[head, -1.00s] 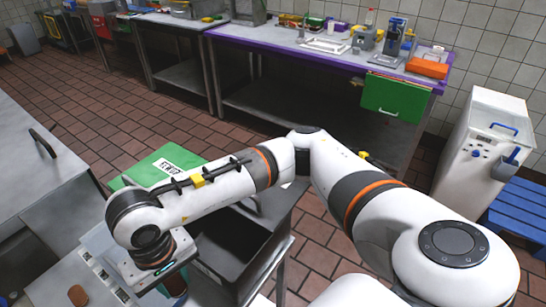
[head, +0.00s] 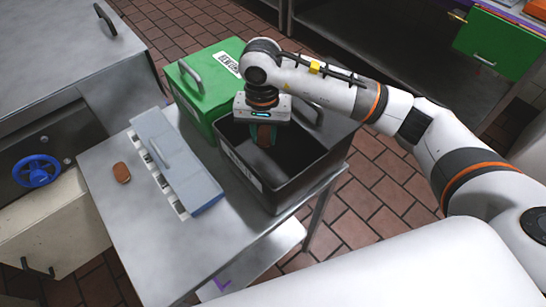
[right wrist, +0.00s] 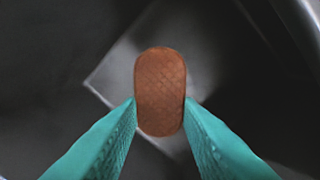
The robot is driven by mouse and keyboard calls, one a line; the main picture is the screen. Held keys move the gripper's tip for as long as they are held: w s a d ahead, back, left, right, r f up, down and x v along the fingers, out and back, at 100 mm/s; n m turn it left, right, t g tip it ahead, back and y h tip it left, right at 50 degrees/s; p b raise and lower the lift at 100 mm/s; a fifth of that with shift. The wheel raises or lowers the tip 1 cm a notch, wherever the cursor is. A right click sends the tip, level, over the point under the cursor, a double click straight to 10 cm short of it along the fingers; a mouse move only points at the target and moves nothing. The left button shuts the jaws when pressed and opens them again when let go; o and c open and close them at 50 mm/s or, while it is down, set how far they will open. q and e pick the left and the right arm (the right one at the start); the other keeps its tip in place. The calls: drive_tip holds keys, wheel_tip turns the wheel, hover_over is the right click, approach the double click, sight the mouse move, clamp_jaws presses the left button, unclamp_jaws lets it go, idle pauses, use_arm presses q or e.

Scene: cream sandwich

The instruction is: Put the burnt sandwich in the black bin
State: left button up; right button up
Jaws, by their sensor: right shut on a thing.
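My right gripper (head: 264,140) points down over the open black bin (head: 312,182). It is shut on a brown, oval sandwich with a cross-hatched top. The right wrist view shows this sandwich (right wrist: 160,92) between the two teal fingers, with dark bin surfaces behind it. The sandwich is at about the level of the bin's opening; its exact height is hard to tell. A second brown sandwich (head: 121,173) lies on the metal table (head: 135,225), left of the bin. My left gripper is not in view.
A green bin with a handle (head: 203,92) stands behind the black bin. A grey box with a handle (head: 178,160) and a white labelled edge lies between the second sandwich and the black bin. The table's front left is clear.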

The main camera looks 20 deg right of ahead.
sight(265, 161)
wheel_tip(265, 161, down, 7)
drive_tip(key=shift+f+p, duration=0.1)
drive_tip(key=shift+p, duration=0.4)
drive_tip(key=shift+f, duration=0.1)
drive_tip(key=shift+f, duration=0.1)
drive_tip(key=o, duration=0.9)
